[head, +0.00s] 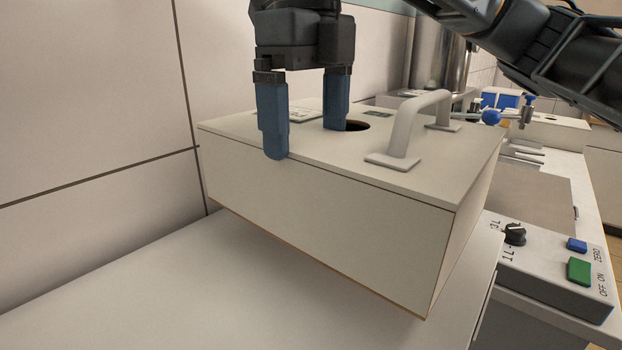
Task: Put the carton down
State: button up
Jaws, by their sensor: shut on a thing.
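The carton (330,230) is a large off-white box with a raised handle (410,130) and a dark round hole (357,125) in its top. My gripper (305,143) is at its top left, shut on it. One blue finger overlaps the upper front edge; the other comes down at the left side of the hole. How deep that second finger goes is hidden. The carton is above the pale counter (200,290), its top level. I cannot tell whether its underside touches the counter.
A panelled wall (90,100) stands close on the left. At the right is a control box with a black knob (514,233), a blue button (577,245) and a green button (579,271). A metal cylinder (440,55) stands behind. The counter's front left is clear.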

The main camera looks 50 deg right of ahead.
aim_at(309, 168)
jog(key=shift+f, duration=2.8)
jog(key=o, duration=1.2)
jog(key=shift+c, duration=0.2)
notch_tip(309, 168, up, 12)
jog(key=shift+r, duration=0.15)
